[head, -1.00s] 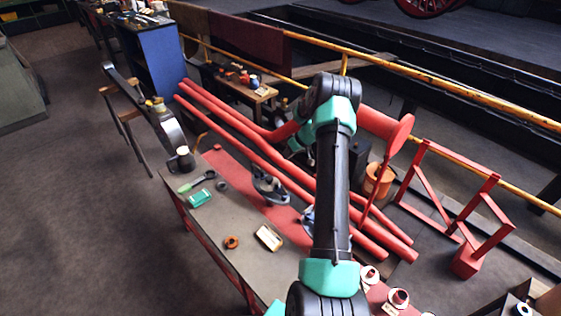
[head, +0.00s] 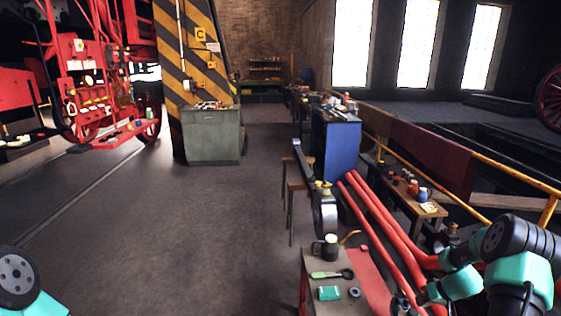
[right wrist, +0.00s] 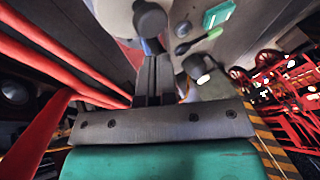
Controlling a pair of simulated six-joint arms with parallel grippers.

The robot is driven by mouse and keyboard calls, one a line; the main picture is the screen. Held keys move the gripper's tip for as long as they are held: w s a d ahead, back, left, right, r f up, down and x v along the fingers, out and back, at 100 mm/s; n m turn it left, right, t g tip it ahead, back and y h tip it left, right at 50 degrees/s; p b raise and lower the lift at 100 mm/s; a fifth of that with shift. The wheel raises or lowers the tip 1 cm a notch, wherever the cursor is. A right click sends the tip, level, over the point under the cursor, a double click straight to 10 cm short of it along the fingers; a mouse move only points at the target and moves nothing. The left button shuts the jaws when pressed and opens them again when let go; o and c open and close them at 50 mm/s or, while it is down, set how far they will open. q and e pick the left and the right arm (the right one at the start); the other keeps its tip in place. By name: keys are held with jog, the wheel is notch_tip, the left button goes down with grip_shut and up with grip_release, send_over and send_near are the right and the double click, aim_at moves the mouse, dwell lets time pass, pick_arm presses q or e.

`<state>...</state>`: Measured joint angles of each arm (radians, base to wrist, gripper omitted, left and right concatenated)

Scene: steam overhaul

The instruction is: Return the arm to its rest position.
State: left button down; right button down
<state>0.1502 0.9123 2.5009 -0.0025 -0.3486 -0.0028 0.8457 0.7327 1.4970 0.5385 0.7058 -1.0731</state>
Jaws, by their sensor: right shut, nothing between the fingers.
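My right arm (head: 515,275) comes in at the lower right of the head view, bent above the red pipes and the right side of the bench. Its gripper (right wrist: 153,75) shows clearly in the right wrist view, with both dark fingers together and nothing between them. In the head view the fingertips are hard to make out. Only a joint of my left arm (head: 25,285) shows, at the lower left corner; the left gripper is outside the view.
A blue cabinet (head: 337,148) and small wooden table (head: 415,200) stand behind. Open floor (head: 190,240) lies left.

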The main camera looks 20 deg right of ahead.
jog(key=s+a+f+g, duration=0.1)
jog(key=a+f, duration=0.2)
jog(key=a, duration=0.8)
jog(key=s+a+f+g, duration=0.1)
jog(key=s+a+f, duration=0.1)
jog(key=a, duration=1)
jog(key=s+a+f+g, duration=0.2)
jog(key=a+f, duration=0.2)
jog(key=a, duration=0.8)
jog(key=shift+s+a+f+h, duration=0.2)
jog(key=shift+s+a+h, duration=0.05)
jog(key=shift+h, duration=0.05)
jog(key=s+a+r, duration=0.1)
jog(key=s+a, duration=0.5)
jog(key=a, duration=0.3)
jog(key=shift+s+r+n, duration=0.25)
jog(key=shift+n, duration=0.15)
